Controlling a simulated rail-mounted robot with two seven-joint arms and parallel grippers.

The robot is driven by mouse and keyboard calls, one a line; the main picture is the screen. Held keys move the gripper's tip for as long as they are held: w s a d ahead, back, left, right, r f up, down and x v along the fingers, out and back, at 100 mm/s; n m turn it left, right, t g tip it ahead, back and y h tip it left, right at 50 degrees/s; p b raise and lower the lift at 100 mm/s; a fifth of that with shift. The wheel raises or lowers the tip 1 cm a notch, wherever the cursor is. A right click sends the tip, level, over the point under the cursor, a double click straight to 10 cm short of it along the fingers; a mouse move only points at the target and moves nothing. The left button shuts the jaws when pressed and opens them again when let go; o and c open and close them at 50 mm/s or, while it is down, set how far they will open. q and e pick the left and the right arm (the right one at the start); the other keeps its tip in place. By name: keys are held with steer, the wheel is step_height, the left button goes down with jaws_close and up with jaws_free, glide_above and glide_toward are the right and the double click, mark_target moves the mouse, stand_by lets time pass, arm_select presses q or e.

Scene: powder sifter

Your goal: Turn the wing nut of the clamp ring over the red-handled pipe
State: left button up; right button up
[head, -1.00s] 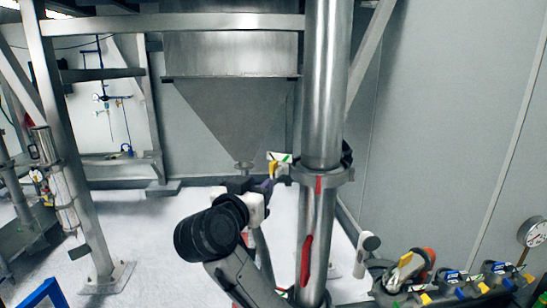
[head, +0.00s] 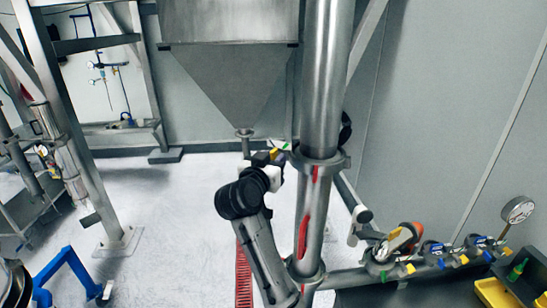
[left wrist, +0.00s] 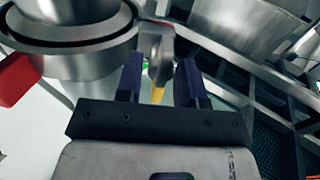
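The steel pipe (head: 322,80) stands upright in the head view, with a red handle (head: 303,236) on its lower part. The clamp ring (head: 330,160) goes around the pipe above that handle. My left gripper (head: 279,153) is at the ring's left side. In the left wrist view, the clamp ring (left wrist: 75,55) fills the upper left. The wing nut (left wrist: 157,45) stands between the two dark fingers of my left gripper (left wrist: 159,78), which are apart, one on each side of it. Finger contact with the nut is unclear. My right gripper is not seen.
A hopper (head: 225,85) hangs behind the ring, to its left. A horizontal pipe with several coloured valves (head: 440,260) runs right from the pipe's foot. A blue frame (head: 68,268) stands at lower left. The floor between is mostly clear.

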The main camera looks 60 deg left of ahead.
arm_select(q)
steer(key=shift+w+a, duration=0.2)
jaws_close()
stand_by(0.3)
steer(key=n+p, duration=0.2)
steer(key=n, duration=0.1)
steer(key=shift+r+n, duration=0.15)
steer(key=shift+n, duration=0.15)
steer(key=shift+s+n+p, duration=0.1)
steer(key=shift+n+p, duration=1.15)
steer(key=shift+n, duration=0.95)
